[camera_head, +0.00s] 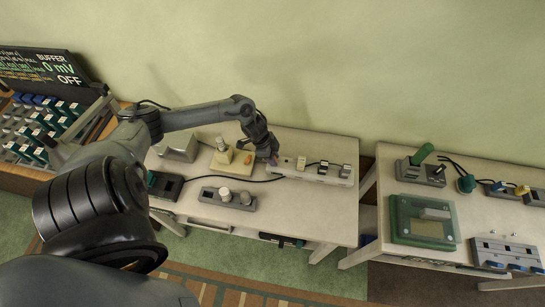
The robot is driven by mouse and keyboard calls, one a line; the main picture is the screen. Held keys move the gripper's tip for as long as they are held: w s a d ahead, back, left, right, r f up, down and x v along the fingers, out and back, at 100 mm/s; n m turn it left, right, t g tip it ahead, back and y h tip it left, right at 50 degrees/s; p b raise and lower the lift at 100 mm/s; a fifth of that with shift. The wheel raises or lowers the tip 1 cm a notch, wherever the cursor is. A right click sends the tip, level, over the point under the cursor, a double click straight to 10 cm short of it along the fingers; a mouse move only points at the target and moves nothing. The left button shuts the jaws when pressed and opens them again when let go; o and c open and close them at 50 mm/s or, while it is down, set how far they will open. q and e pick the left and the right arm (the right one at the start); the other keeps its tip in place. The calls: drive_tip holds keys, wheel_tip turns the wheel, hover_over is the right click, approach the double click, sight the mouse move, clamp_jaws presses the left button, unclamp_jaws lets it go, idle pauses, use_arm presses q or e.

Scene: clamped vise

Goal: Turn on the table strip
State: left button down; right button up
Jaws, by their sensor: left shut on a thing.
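The table strip (318,172) is a long pale power strip lying near the back right of the middle table, with several dark plugs or sockets along its right part. My left gripper (270,157) reaches down from the left onto the strip's left end. Its dark fingers are shut there, with a small purplish patch showing beside them. They hide most of that end, so the exact part they grip and the state of any switch cannot be told. My right gripper is out of view.
A beige block with knobs (231,160) stands just left of the gripper. A grey two-knob box (228,198) sits in front, with a black cable behind it. A right table (470,215) holds a green-framed device (423,222). A display (40,66) reads "BUFFER 0 mV OFF".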

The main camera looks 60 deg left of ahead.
sight(281, 164)
use_arm(q)
drive_tip(key=shift+w+d+r+g+y+p, duration=0.25)
drive_tip(key=shift+w+g+y+p, duration=0.1)
drive_tip(key=shift+g+y+p, duration=0.15)
drive_tip(key=shift+w+d+r+g+y+p, duration=0.2)
drive_tip(key=shift+w+g+y+p, duration=0.15)
drive_tip(key=shift+g, duration=0.25)
drive_tip(key=shift+w+d+f+g+y+p, duration=0.1)
drive_tip(key=shift+w+d+g+y+p, duration=0.15)
drive_tip(key=shift+g+y+p, duration=0.3)
drive_tip(key=shift+w+d+f+g+y+p, duration=0.25)
drive_tip(key=shift+g+y, duration=0.25)
drive_tip(key=shift+g, duration=0.25)
drive_tip(key=shift+w+d+f+g+y+p, duration=0.1)
drive_tip(key=shift+g+y+p, duration=0.25)
drive_tip(key=shift+g+y, duration=0.25)
drive_tip(key=shift+f+g, duration=0.2)
drive_tip(key=shift+g, duration=0.1)
drive_tip(key=c, duration=0.9)
unclamp_jaws()
drive_tip(key=shift+w, duration=0.1)
drive_tip(key=shift+r, duration=0.15)
